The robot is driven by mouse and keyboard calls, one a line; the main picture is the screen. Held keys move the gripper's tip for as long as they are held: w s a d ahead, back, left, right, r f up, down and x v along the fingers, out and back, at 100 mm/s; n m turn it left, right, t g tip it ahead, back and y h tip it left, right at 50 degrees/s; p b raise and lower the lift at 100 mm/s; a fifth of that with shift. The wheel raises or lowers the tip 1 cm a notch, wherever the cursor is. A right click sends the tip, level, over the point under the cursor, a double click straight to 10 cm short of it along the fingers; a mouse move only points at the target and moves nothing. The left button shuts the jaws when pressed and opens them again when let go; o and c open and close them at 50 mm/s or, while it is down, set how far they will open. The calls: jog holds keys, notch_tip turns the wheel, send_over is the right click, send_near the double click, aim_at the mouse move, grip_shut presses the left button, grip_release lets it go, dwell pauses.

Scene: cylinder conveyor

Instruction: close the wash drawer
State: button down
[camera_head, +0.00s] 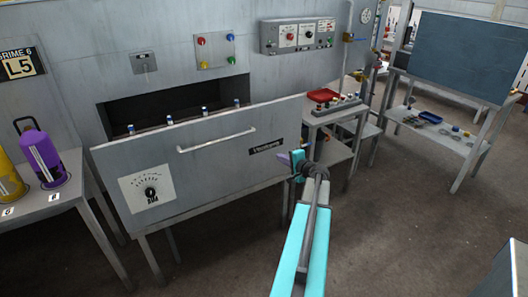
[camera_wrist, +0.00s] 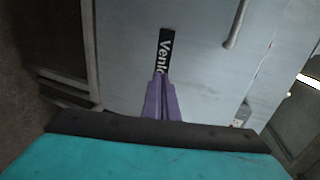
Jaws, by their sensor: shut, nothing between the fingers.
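The wash drawer (camera_head: 215,158) is a grey drawer with a pale bar handle (camera_head: 216,141), a dial panel on its left and a black label on its right. It stands pulled out from the dark opening in the wall machine, with several blue-capped items showing behind its front. My gripper (camera_head: 296,158) is at the right end of the drawer front, near the black label. In the wrist view the purple fingers (camera_wrist: 163,82) are shut and empty, their tips over the label (camera_wrist: 164,50) on the drawer front (camera_wrist: 205,70). I cannot tell whether they touch it.
A table at the left holds a purple canister (camera_head: 40,155) and a yellow one (camera_head: 8,180). A small table with a red tray (camera_head: 323,95) stands just right of the drawer. The floor (camera_head: 390,215) at the right is clear.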

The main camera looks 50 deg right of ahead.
jog(key=shift+w, duration=0.15)
jog(key=p, duration=0.3)
send_near(262, 148)
jog(key=shift+w+f, duration=0.75)
jog(key=shift+w, duration=0.35)
jog(key=shift+w+d+p, duration=0.45)
jog(key=shift+w+d, duration=0.1)
jog(key=shift+w, duration=0.35)
jog(key=shift+w+d+p, duration=0.4)
jog(key=shift+w+d, duration=0.1)
jog(key=shift+w, duration=0.4)
